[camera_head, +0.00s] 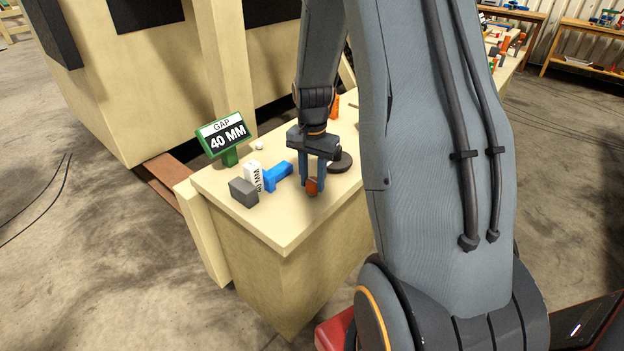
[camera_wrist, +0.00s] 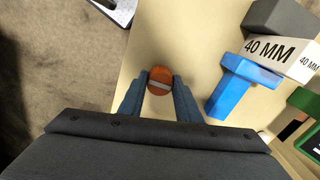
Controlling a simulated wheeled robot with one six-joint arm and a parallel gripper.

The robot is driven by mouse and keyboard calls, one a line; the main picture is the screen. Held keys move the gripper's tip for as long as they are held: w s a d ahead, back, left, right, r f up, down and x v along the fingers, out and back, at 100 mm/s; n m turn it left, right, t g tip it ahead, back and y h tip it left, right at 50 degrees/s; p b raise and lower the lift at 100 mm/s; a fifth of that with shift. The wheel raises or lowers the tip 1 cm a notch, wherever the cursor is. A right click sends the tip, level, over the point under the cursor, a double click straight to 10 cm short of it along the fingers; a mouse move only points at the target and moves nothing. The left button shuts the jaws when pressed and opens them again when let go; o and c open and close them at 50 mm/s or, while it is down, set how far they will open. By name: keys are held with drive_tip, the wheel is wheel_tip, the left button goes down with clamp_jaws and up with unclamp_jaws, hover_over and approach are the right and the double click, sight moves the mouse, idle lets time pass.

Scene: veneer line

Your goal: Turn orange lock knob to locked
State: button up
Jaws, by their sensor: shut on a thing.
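The orange lock knob (camera_head: 312,187) stands near the front edge of the cream bench top. In the wrist view the round knob (camera_wrist: 160,80) shows a pale bar across its face. My gripper (camera_head: 313,183) points down from above with its two blue-grey fingers on either side of the knob. In the wrist view my gripper (camera_wrist: 159,84) is shut on the knob, with the fingertips against its sides. The fingers cover part of the knob's sides. I cannot tell from any marking whether it is locked.
Left of the knob are a blue T-shaped piece (camera_head: 278,176), a white 40 MM block (camera_head: 254,176) and a grey block (camera_head: 243,192). A green-framed GAP 40 MM sign (camera_head: 222,136) stands behind them. A dark round disc (camera_head: 341,162) lies right of my gripper.

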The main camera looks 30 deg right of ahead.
sight(313, 180)
drive_tip(key=o, duration=1.1)
drive_tip(key=shift+c, duration=0.2)
drive_tip(key=shift+r, duration=0.1)
drive_tip(key=shift+r+b, duration=1.05)
drive_tip(key=shift+r, duration=2.8)
drive_tip(key=s+a+f+n+t+b, duration=0.1)
drive_tip(key=s+a+f+n, duration=0.1)
drive_tip(key=s+a+n, duration=0.9)
drive_tip(key=s+a, duration=0.2)
drive_tip(key=a, duration=0.2)
drive_tip(key=shift+s+a+n, duration=0.25)
drive_tip(key=shift+s+n, duration=0.05)
drive_tip(key=shift+s, duration=0.05)
